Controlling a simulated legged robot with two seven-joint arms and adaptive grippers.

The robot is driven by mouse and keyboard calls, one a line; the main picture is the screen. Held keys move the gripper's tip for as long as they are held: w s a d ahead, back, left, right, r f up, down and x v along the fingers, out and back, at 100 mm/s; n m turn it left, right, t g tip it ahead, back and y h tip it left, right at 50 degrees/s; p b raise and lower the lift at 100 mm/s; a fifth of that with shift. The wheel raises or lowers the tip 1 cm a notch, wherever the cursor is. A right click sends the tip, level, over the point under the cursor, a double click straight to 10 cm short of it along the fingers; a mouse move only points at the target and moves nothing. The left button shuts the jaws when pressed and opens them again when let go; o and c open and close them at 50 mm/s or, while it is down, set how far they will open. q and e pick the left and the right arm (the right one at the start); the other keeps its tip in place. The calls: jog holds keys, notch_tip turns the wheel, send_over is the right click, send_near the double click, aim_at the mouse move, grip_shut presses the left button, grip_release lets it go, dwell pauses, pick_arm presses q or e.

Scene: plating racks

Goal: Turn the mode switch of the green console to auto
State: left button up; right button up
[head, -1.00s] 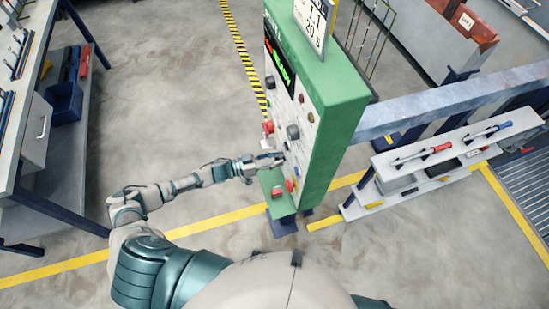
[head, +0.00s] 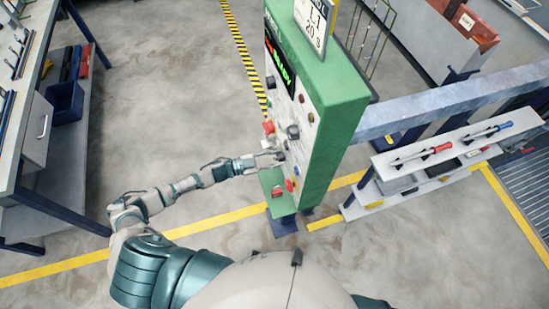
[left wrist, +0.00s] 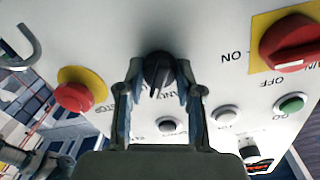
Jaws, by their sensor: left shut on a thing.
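The green console (head: 335,105) stands at the centre of the head view, its pale panel facing left. My left gripper (head: 277,156) reaches it from the left at the lower part of the panel. In the left wrist view, the mode switch (left wrist: 158,70) is a black knob between the fingertips of my left gripper (left wrist: 157,78). The fingers are shut on its two sides. A pale pointer line on the knob points down in that view, slightly left. The labels below it are partly hidden by the fingers. My right gripper is not in view.
A red button on yellow (left wrist: 74,95) and a red rotary switch on yellow (left wrist: 292,42) flank the knob. White (left wrist: 226,115) and green (left wrist: 290,104) buttons are close by. A workbench (head: 28,90) stands far left; a tool shelf (head: 440,160) is right. The floor between is clear.

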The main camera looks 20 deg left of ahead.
pick_arm(q)
jog(key=m, duration=0.5)
jog(key=shift+r, duration=0.1)
dwell(0.5)
jog(key=o, duration=1.2)
jog(key=shift+w, duration=0.1)
jog(key=shift+c, duration=0.2)
jog(key=v, duration=1.2)
jog(key=shift+d, duration=0.1)
